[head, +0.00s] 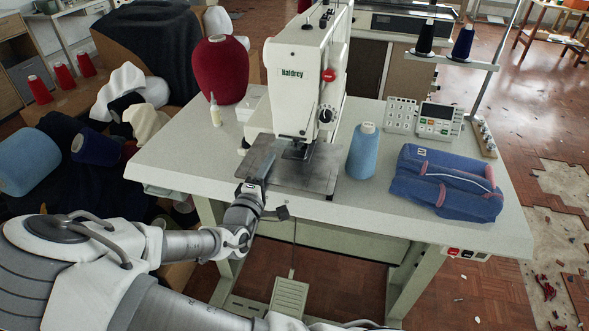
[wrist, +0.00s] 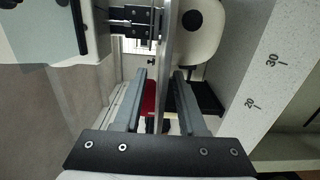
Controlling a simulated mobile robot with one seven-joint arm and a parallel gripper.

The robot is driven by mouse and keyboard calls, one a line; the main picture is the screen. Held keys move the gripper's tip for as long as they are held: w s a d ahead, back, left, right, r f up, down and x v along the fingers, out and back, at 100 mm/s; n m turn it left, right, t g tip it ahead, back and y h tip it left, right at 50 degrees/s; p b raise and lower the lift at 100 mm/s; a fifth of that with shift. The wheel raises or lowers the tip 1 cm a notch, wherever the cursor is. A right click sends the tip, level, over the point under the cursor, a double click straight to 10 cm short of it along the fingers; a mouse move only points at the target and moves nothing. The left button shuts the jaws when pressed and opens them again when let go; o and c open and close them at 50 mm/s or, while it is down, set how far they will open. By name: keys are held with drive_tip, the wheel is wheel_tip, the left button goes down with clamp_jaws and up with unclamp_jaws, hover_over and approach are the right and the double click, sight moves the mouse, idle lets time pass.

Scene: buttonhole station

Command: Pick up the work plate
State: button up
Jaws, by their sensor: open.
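The work plate (head: 312,176) is a thin grey metal sheet lying under the sewing head on the white table. In the wrist view it shows nearly edge-on as a thin upright strip (wrist: 166,45). My gripper (head: 254,184) is at the plate's left front corner in the head view. In the wrist view my gripper (wrist: 160,76) is open, with one finger on each side of the plate's edge. Gaps show between the fingers and the plate, so it is not clamped. The far part of the plate is partly hidden by the sewing head.
The white sewing machine (head: 308,65) stands over the plate. A light blue thread cone (head: 362,152) stands right of the plate, with folded blue fabric (head: 445,184) farther right. A control panel (head: 438,120) and a red cone (head: 220,70) stand behind. The table's front edge (head: 400,226) is clear.

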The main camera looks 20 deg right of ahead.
drive_tip(key=shift+x, duration=0.9)
drive_tip(key=shift+c, duration=0.3)
clamp_jaws()
drive_tip(key=shift+r, duration=0.1)
